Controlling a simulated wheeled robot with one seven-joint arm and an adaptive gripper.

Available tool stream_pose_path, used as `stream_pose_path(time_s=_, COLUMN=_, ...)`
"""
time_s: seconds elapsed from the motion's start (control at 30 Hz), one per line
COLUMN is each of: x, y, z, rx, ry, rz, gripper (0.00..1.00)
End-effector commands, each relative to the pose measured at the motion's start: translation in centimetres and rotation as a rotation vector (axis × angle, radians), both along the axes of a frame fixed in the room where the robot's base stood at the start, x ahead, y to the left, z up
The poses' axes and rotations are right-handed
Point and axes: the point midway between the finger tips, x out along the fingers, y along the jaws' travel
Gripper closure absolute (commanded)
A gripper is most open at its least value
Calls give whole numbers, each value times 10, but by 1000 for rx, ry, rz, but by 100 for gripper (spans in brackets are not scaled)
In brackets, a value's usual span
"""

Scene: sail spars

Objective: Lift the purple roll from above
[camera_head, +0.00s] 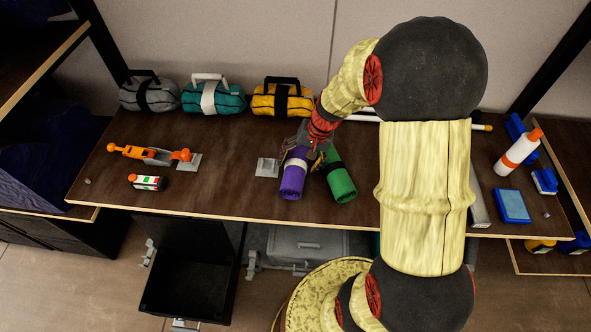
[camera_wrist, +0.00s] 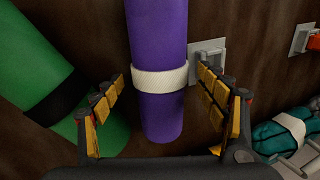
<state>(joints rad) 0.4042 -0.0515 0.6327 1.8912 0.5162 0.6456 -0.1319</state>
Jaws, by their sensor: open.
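The purple roll (camera_head: 292,180) lies on the brown shelf (camera_head: 232,200), with a white band around it. In the wrist view the purple roll (camera_wrist: 159,40) runs from the top edge to the middle, its white band (camera_wrist: 160,79) near its lower end. My gripper (camera_head: 311,154) is over the far part of the roll. In the wrist view my open gripper (camera_wrist: 160,95) has one yellow-padded finger on each side of the roll, with gaps beside it. Whether the fingertips reach down beside the roll is hard to tell.
A green roll (camera_head: 341,184) with a black band lies close beside the purple one. A grey plate with a bracket (camera_head: 267,167) sits on its other side. Teal (camera_head: 213,97), yellow (camera_head: 282,100) and grey (camera_head: 148,95) bags stand along the wall.

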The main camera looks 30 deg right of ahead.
Motion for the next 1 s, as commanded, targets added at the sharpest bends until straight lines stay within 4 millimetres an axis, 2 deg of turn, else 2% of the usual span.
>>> stream_pose_path(time_s=0.03, x=2, y=3, z=-10, rx=1, ry=1, rz=2, gripper=27)
stream_pose_path(time_s=0.1, x=3, y=4, z=-15, rx=0, ry=0, rz=2, gripper=27)
stream_pose_path(time_s=0.37, x=4, y=4, z=-16, rx=-1, ry=-1, rz=1, gripper=28)
stream_pose_path(time_s=1.0, x=4, y=4, z=-16, rx=0, ry=0, rz=1, gripper=64)
